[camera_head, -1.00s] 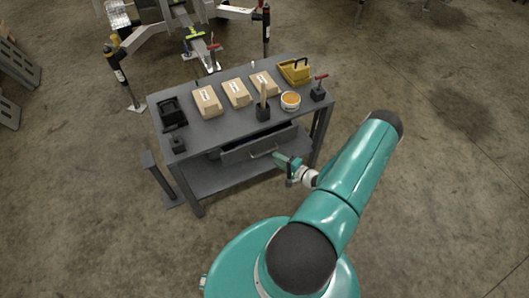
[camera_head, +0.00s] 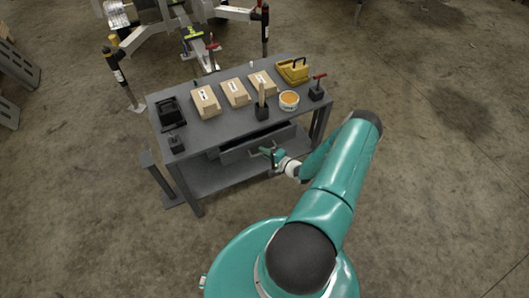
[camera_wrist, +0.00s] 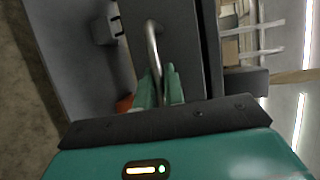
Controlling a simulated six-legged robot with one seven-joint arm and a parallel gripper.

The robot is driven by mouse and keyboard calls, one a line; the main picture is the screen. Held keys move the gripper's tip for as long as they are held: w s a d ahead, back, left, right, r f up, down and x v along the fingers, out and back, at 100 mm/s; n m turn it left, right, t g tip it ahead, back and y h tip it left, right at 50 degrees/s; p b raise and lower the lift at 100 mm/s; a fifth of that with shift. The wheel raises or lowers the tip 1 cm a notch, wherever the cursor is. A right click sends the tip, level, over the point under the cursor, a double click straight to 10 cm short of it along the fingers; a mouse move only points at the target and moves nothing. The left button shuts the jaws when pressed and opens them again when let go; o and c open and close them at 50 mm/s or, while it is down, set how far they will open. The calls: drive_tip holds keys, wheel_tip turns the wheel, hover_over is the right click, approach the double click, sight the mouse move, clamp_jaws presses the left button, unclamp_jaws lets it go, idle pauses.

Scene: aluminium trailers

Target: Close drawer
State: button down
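The dark grey drawer (camera_head: 240,152) is under the workbench top and stands partly pulled out. Its metal bar handle (camera_wrist: 152,45) shows in the wrist view and runs down towards my fingers. My gripper (camera_head: 271,154) is at the drawer front, near the handle. In the wrist view the two green fingers of my gripper (camera_wrist: 160,84) are close together, with the lower end of the handle between or just behind them. I cannot tell whether they touch it. The handle's far end is hidden by the fingers.
A lower shelf (camera_head: 210,178) lies beneath the drawer. A trailer frame (camera_head: 150,35) stands behind. The floor to the right is clear.

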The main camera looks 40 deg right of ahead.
drive_tip(key=shift+w+d, duration=0.3)
drive_tip(key=shift+w, duration=0.65)
drive_tip(key=shift+w+d, duration=0.25)
drive_tip(key=shift+w, duration=0.7)
drive_tip(key=c, duration=1.5)
unclamp_jaws()
drive_tip(key=shift+w, duration=0.1)
drive_tip(key=shift+c, duration=0.2)
drive_tip(key=shift+o, duration=0.2)
drive_tip(key=shift+r, duration=0.1)
drive_tip(key=v, duration=1.4)
drive_tip(key=shift+a, duration=0.1)
